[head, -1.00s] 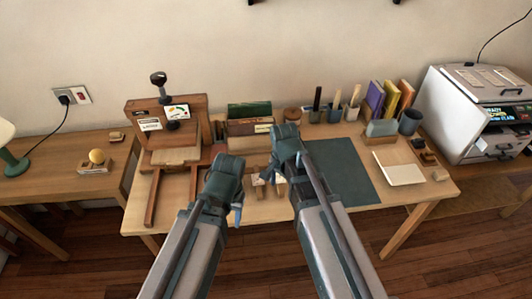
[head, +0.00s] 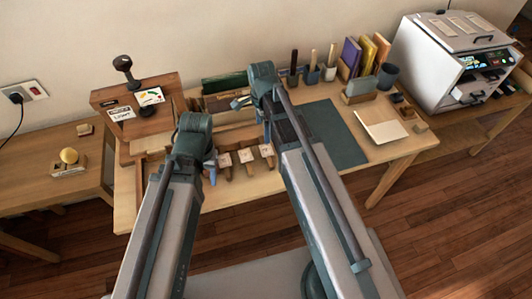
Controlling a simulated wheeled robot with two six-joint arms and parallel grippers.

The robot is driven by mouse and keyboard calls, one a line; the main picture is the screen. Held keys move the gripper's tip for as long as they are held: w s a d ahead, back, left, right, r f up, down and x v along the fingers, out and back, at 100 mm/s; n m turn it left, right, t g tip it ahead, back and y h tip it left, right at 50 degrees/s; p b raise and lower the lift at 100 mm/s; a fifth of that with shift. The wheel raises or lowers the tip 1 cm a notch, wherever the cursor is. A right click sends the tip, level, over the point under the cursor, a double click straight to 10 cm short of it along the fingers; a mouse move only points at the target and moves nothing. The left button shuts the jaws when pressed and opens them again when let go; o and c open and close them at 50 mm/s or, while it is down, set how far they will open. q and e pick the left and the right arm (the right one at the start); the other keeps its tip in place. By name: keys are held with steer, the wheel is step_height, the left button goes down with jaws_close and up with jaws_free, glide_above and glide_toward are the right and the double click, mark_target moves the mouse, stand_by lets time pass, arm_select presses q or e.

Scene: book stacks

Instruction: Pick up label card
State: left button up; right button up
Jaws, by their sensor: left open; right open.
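I cannot tell for certain which piece is the label card. A flat cream sheet (head: 381,126) lies on the right of the work table, and small pale labels sit on the wooden press (head: 138,101) at the left. My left gripper (head: 210,166) is open over the front left of the table, beside several stamp-like wooden blocks (head: 246,157). My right gripper (head: 241,102) is open near the back middle, in front of the wooden rack with green books (head: 222,86). Neither gripper visibly holds anything. My arms hide part of the table.
A dark green mat (head: 336,135) lies bare right of my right arm. Pen cups (head: 312,74) and upright coloured books (head: 362,56) line the back. A white machine (head: 448,65) stands far right. A side table (head: 72,185) with a yellow ball is at left.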

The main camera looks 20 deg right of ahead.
arm_select(q)
step_height(320, 180, down, 6)
steer(key=b, duration=0.4)
steer(key=shift+r, duration=0.15)
arm_select(e)
glide_above(264, 151)
step_height(264, 151, down, 6)
steer(key=shift+w+a+r, duration=0.15)
steer(key=shift+r, duration=0.05)
arm_select(q)
steer(key=shift+b, duration=0.35)
arm_select(e)
steer(key=shift+f, duration=0.15)
arm_select(q)
step_height(264, 151, down, 5)
steer(key=b, duration=0.5)
arm_select(e)
steer(key=f, duration=0.5)
steer(key=shift+d, duration=0.2)
steer(key=shift+c, duration=0.2)
